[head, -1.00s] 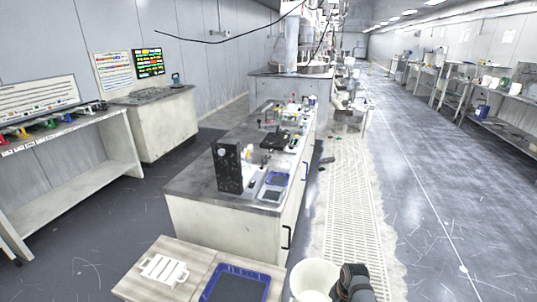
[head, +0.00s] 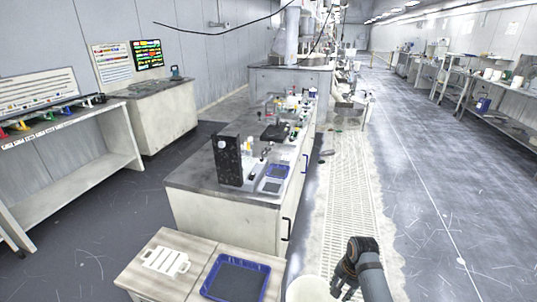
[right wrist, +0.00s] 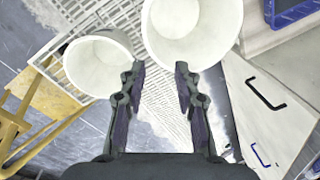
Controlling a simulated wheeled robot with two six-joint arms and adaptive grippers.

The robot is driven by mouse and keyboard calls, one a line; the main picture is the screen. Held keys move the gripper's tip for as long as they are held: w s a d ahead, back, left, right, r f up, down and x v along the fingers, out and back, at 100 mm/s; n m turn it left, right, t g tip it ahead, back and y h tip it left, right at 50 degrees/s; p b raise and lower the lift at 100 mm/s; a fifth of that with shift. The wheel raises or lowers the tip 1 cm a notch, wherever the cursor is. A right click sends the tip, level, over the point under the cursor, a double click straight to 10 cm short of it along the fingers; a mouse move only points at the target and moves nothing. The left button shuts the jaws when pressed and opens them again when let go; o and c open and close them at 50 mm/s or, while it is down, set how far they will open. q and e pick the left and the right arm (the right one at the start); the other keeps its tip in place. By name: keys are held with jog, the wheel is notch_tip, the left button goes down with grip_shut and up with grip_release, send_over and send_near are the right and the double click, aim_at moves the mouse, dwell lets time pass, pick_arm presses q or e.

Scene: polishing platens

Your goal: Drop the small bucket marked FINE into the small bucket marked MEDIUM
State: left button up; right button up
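My right gripper (right wrist: 160,78) is open in the right wrist view, its two fingers spread with nothing between their tips. A white bucket (right wrist: 98,65) lies just beyond the left finger. A second white bucket (right wrist: 192,28), larger in the picture, lies beyond the right finger. I see into both, and they look empty. No FINE or MEDIUM mark is readable. In the head view one white bucket (head: 305,289) is cut off by the bottom edge, beside my right gripper (head: 347,282). My left gripper is not in view.
A small table with a white rack (head: 165,261) and a blue-rimmed tray (head: 236,278) stands left of the bucket. A long bench (head: 225,207) with equipment lies beyond. A yellow stool-like frame (right wrist: 45,95) shows at left in the wrist view. Open floor lies to the right.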

notch_tip(320, 180, up, 4)
jog(key=shift+s+d, duration=0.15)
dwell(0.3)
jog(key=s+d+f+n+p, duration=0.1)
jog(key=s+f, duration=0.3)
jog(key=f, duration=0.4)
jog(key=s+d+f+n+h, duration=0.1)
jog(key=s+f+n, duration=0.1)
jog(key=s+f, duration=0.5)
jog(key=s+d+f+n+p, duration=0.1)
jog(key=s+f, duration=0.1)
jog(key=f, duration=0.8)
jog(key=s+d+f+n, duration=0.1)
jog(key=s+f, duration=0.5)
jog(key=s, duration=0.8)
jog(key=s+d+f+n, duration=0.1)
jog(key=s+f+n, duration=0.3)
jog(key=s, duration=1)
notch_tip(320, 180, down, 2)
jog(key=shift+f+n+h+p, duration=0.2)
jog(key=shift+n+h+p, duration=0.1)
jog(key=shift+p, duration=0.15)
jog(key=shift+a, duration=0.1)
